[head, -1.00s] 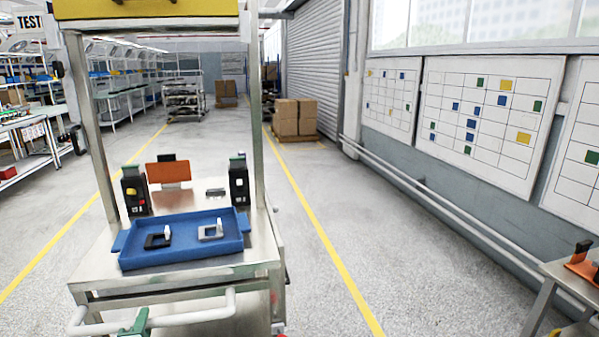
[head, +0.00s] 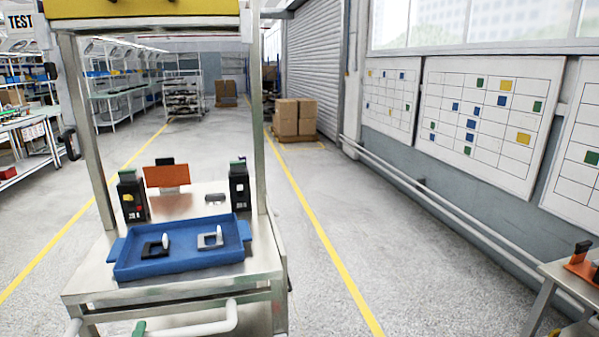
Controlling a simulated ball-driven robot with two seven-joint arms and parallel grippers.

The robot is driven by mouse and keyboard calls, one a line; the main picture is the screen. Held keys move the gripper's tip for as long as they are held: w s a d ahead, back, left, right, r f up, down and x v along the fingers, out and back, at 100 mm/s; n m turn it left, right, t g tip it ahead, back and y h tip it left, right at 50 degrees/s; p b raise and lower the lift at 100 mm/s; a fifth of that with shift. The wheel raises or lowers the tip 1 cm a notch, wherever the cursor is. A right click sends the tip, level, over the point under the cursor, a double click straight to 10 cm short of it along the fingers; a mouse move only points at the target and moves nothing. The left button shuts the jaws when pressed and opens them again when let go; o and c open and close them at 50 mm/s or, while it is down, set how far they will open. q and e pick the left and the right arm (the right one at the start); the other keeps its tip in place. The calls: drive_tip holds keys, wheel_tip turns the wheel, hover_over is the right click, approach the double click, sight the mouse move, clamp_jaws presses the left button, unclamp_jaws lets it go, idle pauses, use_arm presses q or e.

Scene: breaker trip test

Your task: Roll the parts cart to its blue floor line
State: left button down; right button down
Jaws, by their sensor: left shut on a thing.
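The parts cart (head: 264,254) is a steel cart with upright posts and a yellow top panel (head: 150,8). It fills the left half of the head view, close in front of me. Its pale push handle (head: 222,318) runs along the bottom edge of the picture. My left gripper (head: 138,328) shows only as a green tip at the handle, shut on it; the rest is cut off by the frame. My right gripper is not in view. I see no blue floor line in this view.
On the cart are a blue tray (head: 180,266) with small parts, two black breakers (head: 239,186) and an orange panel (head: 167,176). Yellow lines (head: 325,240) edge the aisle. Cartons (head: 296,118) stand farther back. A bench (head: 570,285) is at the right. Floor right of the cart is clear.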

use_arm(q)
drive_tip(key=v, duration=0.8)
drive_tip(key=shift+s+f, duration=0.15)
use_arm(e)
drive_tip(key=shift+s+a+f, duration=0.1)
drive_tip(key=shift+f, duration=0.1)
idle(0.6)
use_arm(q)
drive_tip(key=c, duration=1.2)
unclamp_jaws()
drive_tip(key=shift+o, duration=0.2)
drive_tip(key=b+v, duration=0.5)
drive_tip(key=v, duration=1.1)
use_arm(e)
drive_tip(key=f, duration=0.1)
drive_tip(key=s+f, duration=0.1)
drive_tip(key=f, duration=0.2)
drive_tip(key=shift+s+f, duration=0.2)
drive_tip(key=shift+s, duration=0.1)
